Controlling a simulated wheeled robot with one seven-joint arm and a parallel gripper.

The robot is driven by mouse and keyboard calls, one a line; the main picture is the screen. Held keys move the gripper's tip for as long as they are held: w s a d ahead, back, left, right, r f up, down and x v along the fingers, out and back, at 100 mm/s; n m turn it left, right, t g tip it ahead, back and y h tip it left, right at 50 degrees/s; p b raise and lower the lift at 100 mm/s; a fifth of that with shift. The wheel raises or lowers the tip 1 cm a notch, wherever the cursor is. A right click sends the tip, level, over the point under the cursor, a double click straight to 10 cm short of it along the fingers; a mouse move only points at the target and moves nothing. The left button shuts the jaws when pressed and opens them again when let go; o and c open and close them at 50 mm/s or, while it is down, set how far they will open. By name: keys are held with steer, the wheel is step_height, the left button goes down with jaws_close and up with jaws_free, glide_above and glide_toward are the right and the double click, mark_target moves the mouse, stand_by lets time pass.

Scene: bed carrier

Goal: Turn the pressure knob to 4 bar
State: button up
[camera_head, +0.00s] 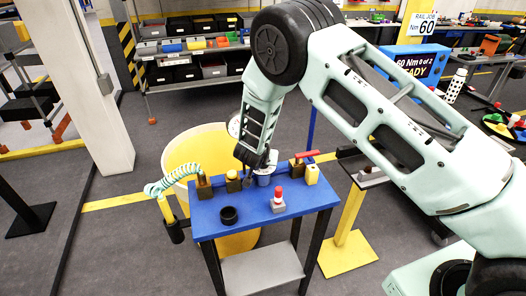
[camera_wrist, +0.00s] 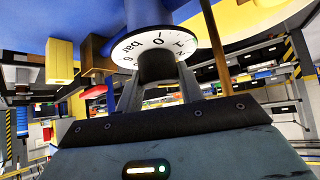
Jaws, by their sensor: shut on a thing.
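The pressure knob (camera_wrist: 157,68) is a dark round cap under a white dial ring (camera_wrist: 127,50) in the wrist view. The ring carries "bar" and several figures, and a blue cylindrical body (camera_wrist: 148,12) stands behind it. My gripper (camera_wrist: 158,80) has one finger on each side of the knob and is shut on it. I cannot tell which figure the knob is set to. In the head view my gripper (camera_head: 257,162) points down over the blue body (camera_head: 263,179) on the blue table (camera_head: 250,215); the knob is hidden there.
Close by on the table stand a yellow block (camera_head: 312,174), a red-handled valve (camera_head: 305,156), a red-topped button (camera_head: 279,197), a black ring (camera_head: 229,215) and brass-coloured fittings (camera_head: 204,186). A coiled hose (camera_head: 175,178) hangs at the left. A large yellow drum (camera_head: 200,140) stands behind.

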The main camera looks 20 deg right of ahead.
stand_by(0.5)
steer(key=o, duration=1)
steer(key=b+v, duration=0.3)
steer(key=v, duration=1.4)
steer(key=shift+a, duration=0.25)
steer(key=shift+r, duration=0.1)
